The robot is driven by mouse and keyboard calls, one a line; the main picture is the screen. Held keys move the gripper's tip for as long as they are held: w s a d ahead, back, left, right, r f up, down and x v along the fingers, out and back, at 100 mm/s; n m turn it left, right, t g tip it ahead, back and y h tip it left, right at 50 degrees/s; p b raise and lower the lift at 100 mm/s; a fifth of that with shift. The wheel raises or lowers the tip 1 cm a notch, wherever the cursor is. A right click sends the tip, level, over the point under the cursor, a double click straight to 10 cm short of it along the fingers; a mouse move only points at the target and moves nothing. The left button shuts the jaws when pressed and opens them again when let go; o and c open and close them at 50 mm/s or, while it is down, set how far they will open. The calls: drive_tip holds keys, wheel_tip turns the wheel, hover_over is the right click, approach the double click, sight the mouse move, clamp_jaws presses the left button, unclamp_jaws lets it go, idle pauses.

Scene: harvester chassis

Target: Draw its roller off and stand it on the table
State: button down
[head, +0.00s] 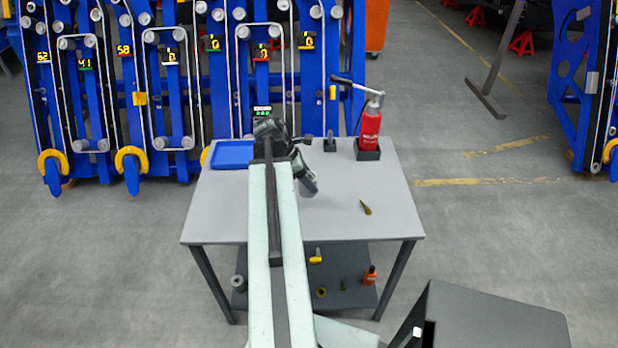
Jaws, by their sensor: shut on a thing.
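My arm reaches forward over the grey table (345,225), and my gripper (304,168) is above its back middle part. The gripper is small and dark here, partly hidden by the arm, and its fingers do not show clearly. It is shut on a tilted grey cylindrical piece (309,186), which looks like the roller. I cannot tell whether this piece touches the table. Similar grey rollers, such as one roller (176,143), sit on the blue frames behind the table.
A blue tray (233,154) lies at the table's back left. A red bottle-shaped tool (369,128) stands in a black holder at the back right, beside a small dark stand (330,145). A brass pointed piece (366,208) lies right of centre.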

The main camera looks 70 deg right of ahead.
wheel_tip(320, 180, down, 7)
drive_tip(key=b, duration=0.5)
drive_tip(key=shift+r+b, duration=0.2)
drive_tip(key=shift+b, duration=0.1)
drive_tip(key=shift+r, duration=0.1)
drive_tip(key=shift+c, duration=2)
unclamp_jaws()
drive_tip(key=p+v, duration=0.7)
drive_tip(key=shift+r, duration=0.3)
drive_tip(key=shift+w+a+r, duration=0.15)
